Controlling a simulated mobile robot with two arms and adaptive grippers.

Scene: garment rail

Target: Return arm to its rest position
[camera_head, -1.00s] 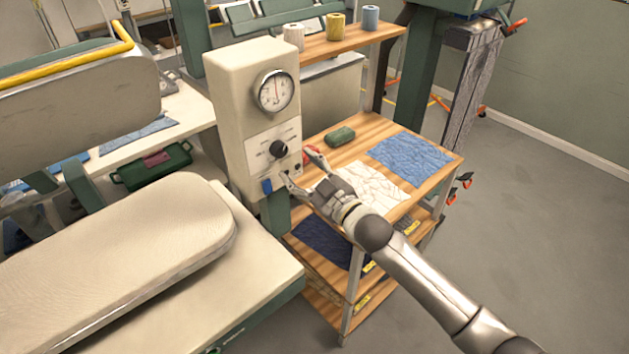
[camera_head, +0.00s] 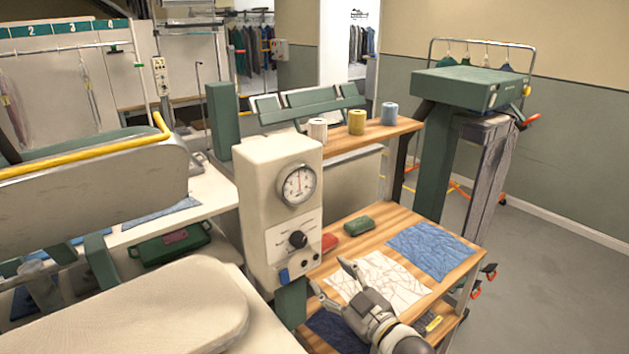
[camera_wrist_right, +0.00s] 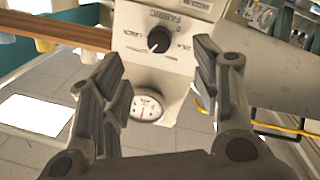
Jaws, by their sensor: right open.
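My right gripper (camera_head: 333,281) is open and empty in the head view. It is in front of the cream control box (camera_head: 257,183), to the lower right of its panel, with the white cloth (camera_head: 378,283) behind it. In the right wrist view the two dark fingers (camera_wrist_right: 153,85) stand wide apart with nothing between them. The box's black knob (camera_wrist_right: 159,40) and round gauge (camera_wrist_right: 146,107) show beyond the fingers. My left gripper is not in view.
A wooden shelf unit (camera_head: 375,213) carries a green block (camera_head: 359,225), a blue cloth (camera_head: 434,250) and the white cloth. A padded pressing board (camera_head: 165,310) lies at lower left. Thread spools (camera_head: 357,122) stand on the upper shelf. Grey floor is open at right.

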